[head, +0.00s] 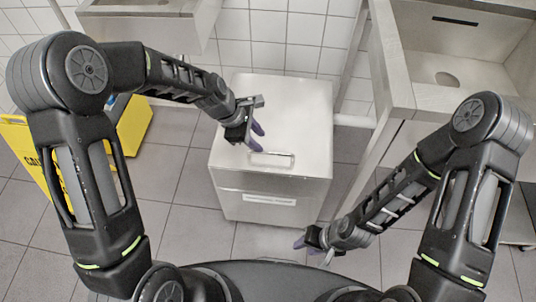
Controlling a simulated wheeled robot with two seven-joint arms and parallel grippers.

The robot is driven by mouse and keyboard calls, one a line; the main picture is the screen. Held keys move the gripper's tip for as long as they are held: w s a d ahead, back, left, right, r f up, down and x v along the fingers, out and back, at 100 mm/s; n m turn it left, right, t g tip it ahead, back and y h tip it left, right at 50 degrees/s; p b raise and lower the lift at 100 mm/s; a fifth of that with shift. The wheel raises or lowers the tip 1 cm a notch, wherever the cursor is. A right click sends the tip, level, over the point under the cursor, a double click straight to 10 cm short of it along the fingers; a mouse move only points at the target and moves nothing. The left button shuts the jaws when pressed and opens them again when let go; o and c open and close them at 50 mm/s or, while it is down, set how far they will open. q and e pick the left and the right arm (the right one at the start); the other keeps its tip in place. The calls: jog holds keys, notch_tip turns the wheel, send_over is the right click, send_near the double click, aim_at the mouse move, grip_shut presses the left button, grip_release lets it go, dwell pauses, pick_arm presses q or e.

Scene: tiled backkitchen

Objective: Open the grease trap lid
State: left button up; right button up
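The grease trap (268,205) is a pale metal box standing on the tiled floor in the middle of the head view. Its lid (295,115) lies flat and closed on top, with a handle (271,160) near the front edge. A label (268,200) is on the front face. My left gripper (257,135) is over the lid, just behind and left of the handle, with its purple fingertips apart and nothing between them. I cannot tell whether it touches the lid. My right gripper (312,248) is low at the front right of the box; its finger gap is unclear.
A metal sink unit (400,95) stands at the right, its legs close to the box. Another basin (150,25) is at the back left. A yellow caution sign (25,150) stands on the left. Floor (190,225) in front of the box is clear.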

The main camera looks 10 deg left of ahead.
aim_at(271, 152)
pick_arm(q)
jog(key=b+x, duration=0.1)
jog(key=x, duration=0.6)
jog(key=shift+d+f, duration=0.15)
jog(key=shift+f, duration=0.25)
grip_shut()
dwell(0.3)
dwell(1.1)
